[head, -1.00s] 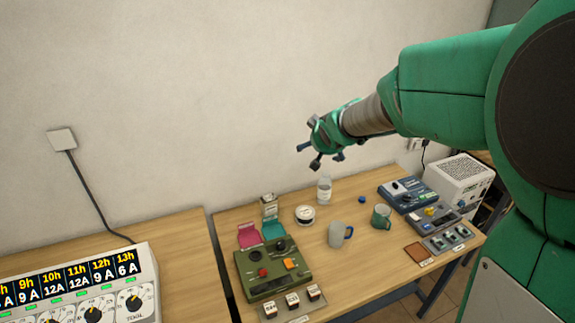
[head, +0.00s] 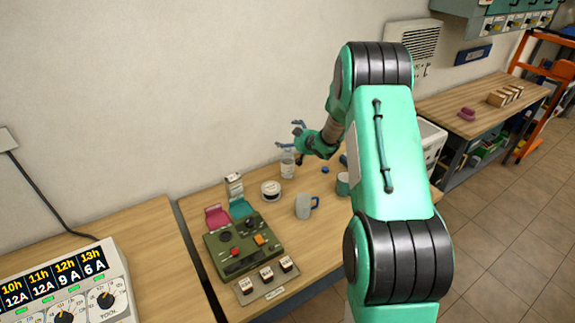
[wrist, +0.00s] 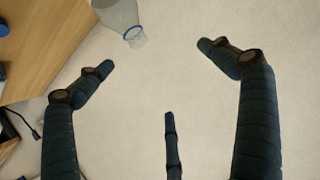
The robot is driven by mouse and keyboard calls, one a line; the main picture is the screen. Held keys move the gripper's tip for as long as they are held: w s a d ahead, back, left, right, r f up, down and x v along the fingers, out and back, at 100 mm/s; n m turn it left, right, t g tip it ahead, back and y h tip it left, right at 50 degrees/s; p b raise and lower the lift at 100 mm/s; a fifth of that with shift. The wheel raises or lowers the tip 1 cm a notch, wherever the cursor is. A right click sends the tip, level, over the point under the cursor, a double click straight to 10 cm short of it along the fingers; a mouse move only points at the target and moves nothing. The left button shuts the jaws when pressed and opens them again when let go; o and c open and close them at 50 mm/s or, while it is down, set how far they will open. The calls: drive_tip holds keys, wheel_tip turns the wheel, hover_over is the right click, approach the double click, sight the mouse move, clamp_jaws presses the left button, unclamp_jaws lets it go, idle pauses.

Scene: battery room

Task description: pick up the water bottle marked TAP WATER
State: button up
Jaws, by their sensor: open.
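A clear bottle (head: 287,165) stands upright at the back of the wooden table, near the wall. Its marking is too small to read. Its neck and shoulder also show in the wrist view (wrist: 124,18), at the top edge, beyond my fingertips and left of the middle; the rest is cut off by the frame. My gripper (head: 293,137) is open and empty, just above and beside the bottle's top in the head view. In the wrist view its dark fingers (wrist: 155,58) are spread apart with only the pale wall between them.
A white roll (head: 271,190), a grey mug (head: 304,206) and a green mug (head: 342,184) stand near the bottle. A small blue cap (head: 325,170) lies to its right. A green control box (head: 236,246) takes up the table's front left. The wall rises close behind.

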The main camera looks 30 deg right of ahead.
drive_tip(key=y, duration=0.1)
hover_over(293, 164)
drive_tip(key=s, duration=0.1)
wheel_tip(293, 164, down, 9)
drive_tip(key=shift+s+d+r+t+y, duration=0.1)
drive_tip(key=shift+s+d+t+y, duration=0.05)
drive_tip(key=shift+d+t+y, duration=0.2)
drive_tip(key=shift+a, duration=0.1)
drive_tip(key=shift+f+b, duration=0.45)
drive_tip(key=shift+f, duration=2.5)
drive_tip(key=shift+f, duration=0.5)
drive_tip(key=x, duration=0.3)
drive_tip(key=shift+w+f+b, duration=0.2)
drive_tip(key=shift+f+b, duration=0.1)
drive_tip(key=shift+b, duration=0.1)
drive_tip(key=shift+x, duration=0.75)
drive_tip(key=shift+r, duration=0.15)
